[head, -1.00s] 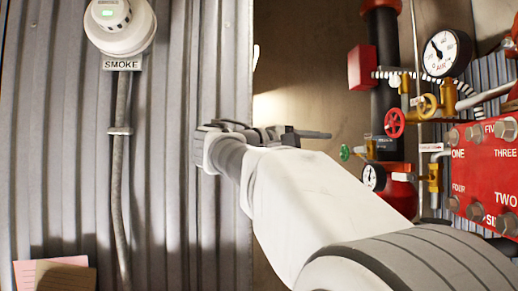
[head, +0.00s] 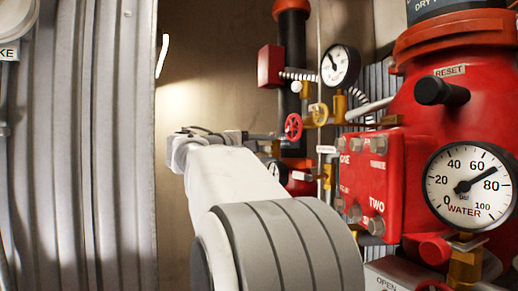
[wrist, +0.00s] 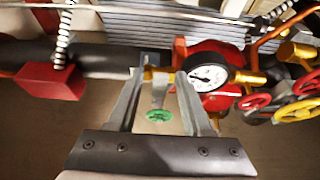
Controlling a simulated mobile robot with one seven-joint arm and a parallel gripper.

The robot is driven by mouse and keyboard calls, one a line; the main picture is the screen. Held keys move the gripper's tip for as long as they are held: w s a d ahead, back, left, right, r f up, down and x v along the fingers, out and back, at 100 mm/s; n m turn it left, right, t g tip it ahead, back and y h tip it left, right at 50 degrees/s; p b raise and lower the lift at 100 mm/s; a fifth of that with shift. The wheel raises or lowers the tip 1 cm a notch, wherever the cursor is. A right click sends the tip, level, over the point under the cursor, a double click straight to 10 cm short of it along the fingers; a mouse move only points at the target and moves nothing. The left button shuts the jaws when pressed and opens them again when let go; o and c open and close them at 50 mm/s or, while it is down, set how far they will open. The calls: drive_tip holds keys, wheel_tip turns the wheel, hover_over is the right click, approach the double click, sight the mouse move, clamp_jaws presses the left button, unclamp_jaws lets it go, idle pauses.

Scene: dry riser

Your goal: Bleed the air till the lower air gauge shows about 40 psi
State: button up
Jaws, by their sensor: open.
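The lower air gauge (wrist: 208,77) is a small white dial with a black rim in the wrist view, right of my gripper (wrist: 160,82). Its needle shows, but the numbers are too small to read. In the head view the gauge (head: 275,172) is mostly hidden behind my arm. A small green handwheel (wrist: 158,115) on a brass fitting shows between my two fingers in the wrist view; I cannot tell whether they touch it. My gripper (head: 264,136) is open, its fingers reaching toward the pipework in the head view. The green handwheel is hidden there.
An upper air gauge (head: 340,65) sits above a red handwheel (head: 293,127) and a yellow handwheel (head: 319,114). A corrugated wall (head: 100,150) bounds the left.

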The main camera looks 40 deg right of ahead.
clamp_jaws()
drive_tip(key=shift+f+b, duration=0.15)
drive_tip(key=shift+b, duration=0.2)
drive_tip(key=shift+f+m+b, duration=0.25)
drive_tip(key=shift+m+b, duration=0.05)
drive_tip(key=shift+b, duration=0.5)
drive_tip(key=m+b, duration=0.1)
drive_tip(key=b, duration=0.3)
drive_tip(key=shift+w+f+m+h, duration=0.1)
drive_tip(key=shift+f+m+h, duration=0.2)
drive_tip(key=shift+f+h, duration=0.1)
drive_tip(key=m+b, duration=0.1)
drive_tip(key=b, duration=0.1)
drive_tip(key=m+h+b, duration=0.1)
drive_tip(key=b, duration=0.1)
drive_tip(key=m+b, duration=0.2)
drive_tip(key=shift+w+f+g, duration=0.2)
drive_tip(key=shift+f+g, duration=0.05)
drive_tip(key=shift+g, duration=0.15)
drive_tip(key=shift+d, duration=0.1)
unclamp_jaws()
drive_tip(key=shift+h, duration=0.3)
